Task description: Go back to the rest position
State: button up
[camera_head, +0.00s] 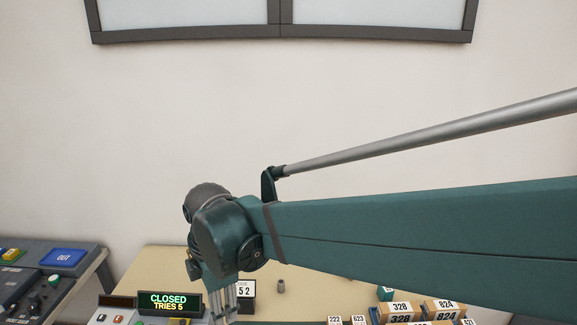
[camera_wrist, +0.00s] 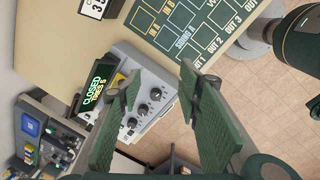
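My gripper (camera_wrist: 158,90) shows in the wrist view with its two green-padded fingers spread apart and nothing between them. It hangs above a grey control box (camera_wrist: 157,101) with dark knobs and a lit display (camera_wrist: 97,88) reading "CLOSED TRIES 5". In the head view my teal arm reaches in from the right, and its wrist is in front of the table near the same display (camera_head: 170,304).
Several numbered boxes (camera_head: 400,307) stand at the table's right. A side console (camera_head: 62,259) with a blue OUT panel is at the left. A green board (camera_wrist: 190,32) with labelled fields lies on the table.

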jog(key=d+r+m+t, duration=0.3)
jog(key=d+m, duration=0.8)
jog(key=d, duration=0.9)
jog(key=s+d+f+m+t, duration=0.1)
jog(key=s+d+m, duration=0.2)
jog(key=d+m, duration=0.4)
jog(key=s+d+m+t, duration=0.2)
jog(key=d+m, duration=0.4)
jog(key=d, duration=0.5)
jog(key=shift+s+d+f+m+h, duration=0.35)
jog(key=shift+s+f+m+h, duration=0.05)
jog(key=shift+s, duration=0.15)
